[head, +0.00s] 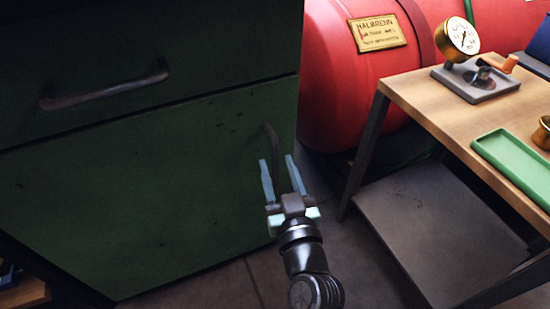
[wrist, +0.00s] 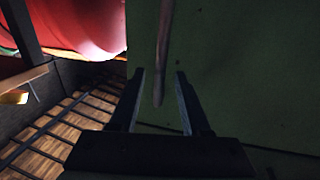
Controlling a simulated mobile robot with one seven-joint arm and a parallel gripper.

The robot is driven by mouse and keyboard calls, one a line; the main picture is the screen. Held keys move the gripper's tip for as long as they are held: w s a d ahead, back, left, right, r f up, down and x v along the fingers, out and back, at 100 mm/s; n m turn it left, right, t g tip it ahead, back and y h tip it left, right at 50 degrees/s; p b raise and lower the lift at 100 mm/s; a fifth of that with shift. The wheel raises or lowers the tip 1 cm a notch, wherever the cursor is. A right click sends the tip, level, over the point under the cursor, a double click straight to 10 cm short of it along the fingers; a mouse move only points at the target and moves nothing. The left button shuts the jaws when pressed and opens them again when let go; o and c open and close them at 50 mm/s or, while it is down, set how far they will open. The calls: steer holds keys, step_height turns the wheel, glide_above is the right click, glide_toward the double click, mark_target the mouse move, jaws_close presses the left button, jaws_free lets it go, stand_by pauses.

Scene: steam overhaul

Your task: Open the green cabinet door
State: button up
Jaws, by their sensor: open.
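The green cabinet door (head: 150,195) is in the head view, below a dark drawer front, and looks shut. Its dark vertical handle (head: 272,145) is near the door's right edge. My gripper (head: 280,168) is open in front of the door, its two light blue fingers pointing at the lower part of the handle. In the wrist view the handle (wrist: 163,60) hangs down between my open fingers (wrist: 160,88), with the green door (wrist: 230,60) behind it. I cannot tell whether a finger touches the handle.
The drawer above has a horizontal handle (head: 105,88). A red boiler (head: 345,90) stands behind, right of the cabinet. A wooden table (head: 425,95) with a gauge (head: 457,40) and a green tray (head: 515,165) is at right. Floor shows between cabinet and table.

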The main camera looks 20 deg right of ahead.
steer(key=shift+w+d, duration=0.2)
steer(key=shift+w, duration=1.1)
jaws_close()
stand_by(0.5)
